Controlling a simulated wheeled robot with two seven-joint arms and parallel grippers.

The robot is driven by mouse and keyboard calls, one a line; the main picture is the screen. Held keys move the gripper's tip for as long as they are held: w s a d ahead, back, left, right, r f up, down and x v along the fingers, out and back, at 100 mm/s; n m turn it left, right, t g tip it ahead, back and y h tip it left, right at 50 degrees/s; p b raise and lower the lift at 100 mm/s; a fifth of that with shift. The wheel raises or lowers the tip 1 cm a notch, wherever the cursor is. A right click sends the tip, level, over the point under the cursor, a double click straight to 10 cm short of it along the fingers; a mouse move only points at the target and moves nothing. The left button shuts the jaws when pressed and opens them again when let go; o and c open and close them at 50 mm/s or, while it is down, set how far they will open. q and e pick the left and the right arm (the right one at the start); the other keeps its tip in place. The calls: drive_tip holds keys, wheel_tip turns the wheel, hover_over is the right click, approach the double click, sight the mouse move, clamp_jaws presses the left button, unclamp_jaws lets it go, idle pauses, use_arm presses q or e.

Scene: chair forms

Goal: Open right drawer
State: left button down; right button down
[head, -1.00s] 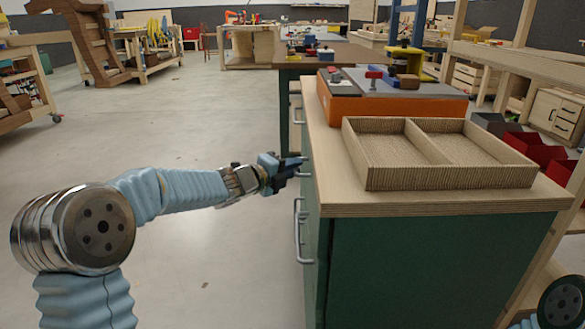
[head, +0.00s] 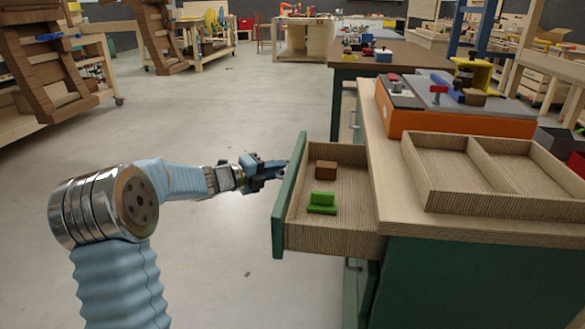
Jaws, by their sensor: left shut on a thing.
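A drawer (head: 350,205) with a green front stands pulled out to the left from the cabinet (head: 470,285), below its wooden top. Inside the drawer lie a brown block (head: 326,170) and a green block (head: 322,200). My left gripper (head: 278,168) is at the outer side of the drawer front, shut on the drawer's handle, which is mostly hidden by the gripper and the front panel. My right gripper is not in view.
A two-compartment wooden tray (head: 510,205) and an orange box (head: 460,123) with tools sit on the cabinet top. Another workbench (head: 400,65) stands behind. The floor (head: 235,235) left of the drawer is clear.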

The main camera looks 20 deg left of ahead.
use_arm(q)
drive_tip(key=shift+s+a, duration=0.2)
drive_tip(key=shift+a, duration=0.45)
drive_tip(key=c, duration=1.2)
unclamp_jaws()
drive_tip(key=shift+o, duration=0.2)
drive_tip(key=v, duration=1.3)
drive_tip(key=shift+s+a, duration=0.2)
drive_tip(key=shift+s, duration=0.1)
